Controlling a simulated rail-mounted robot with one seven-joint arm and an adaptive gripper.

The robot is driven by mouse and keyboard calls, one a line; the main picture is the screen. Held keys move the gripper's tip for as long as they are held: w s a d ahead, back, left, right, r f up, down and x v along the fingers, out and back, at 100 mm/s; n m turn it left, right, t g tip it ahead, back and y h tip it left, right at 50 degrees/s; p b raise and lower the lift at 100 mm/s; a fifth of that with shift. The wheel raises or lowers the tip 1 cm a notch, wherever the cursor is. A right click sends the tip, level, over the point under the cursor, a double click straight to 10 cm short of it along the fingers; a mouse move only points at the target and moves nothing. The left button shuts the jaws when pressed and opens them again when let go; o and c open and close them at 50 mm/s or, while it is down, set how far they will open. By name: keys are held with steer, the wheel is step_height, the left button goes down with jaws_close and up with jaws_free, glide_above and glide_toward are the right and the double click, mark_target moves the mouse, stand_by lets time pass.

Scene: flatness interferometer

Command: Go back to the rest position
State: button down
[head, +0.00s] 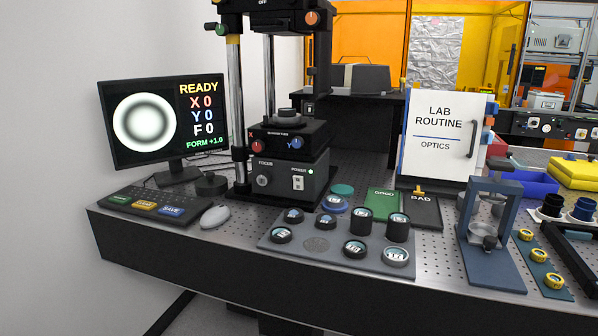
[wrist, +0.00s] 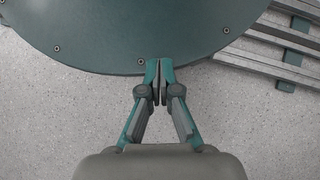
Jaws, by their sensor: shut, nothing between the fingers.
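My gripper (wrist: 159,68) shows only in the wrist view. Its two teal-tipped fingers are together with nothing between them. They point at the edge of a dark teal round plate (wrist: 140,30) with small screws along its rim. Speckled grey floor (wrist: 60,110) lies below and on both sides. No part of my arm or gripper shows in the head view.
In the head view the bench (head: 130,225) carries an interferometer (head: 285,150), a monitor (head: 162,120), a grey tray (head: 330,262) with several optics, and a blue-grey stand (head: 490,260). Metal rails (wrist: 280,50) lie at upper right in the wrist view.

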steer(key=s+d+r+g, duration=0.1)
steer(key=s+d, duration=0.1)
steer(key=s, duration=0.3)
steer(key=w+r+t+p, duration=0.1)
steer(key=w+r+p, duration=0.3)
steer(key=r+p, duration=1.1)
steer(key=shift+t+p, duration=0.4)
steer(key=shift+p, duration=0.85)
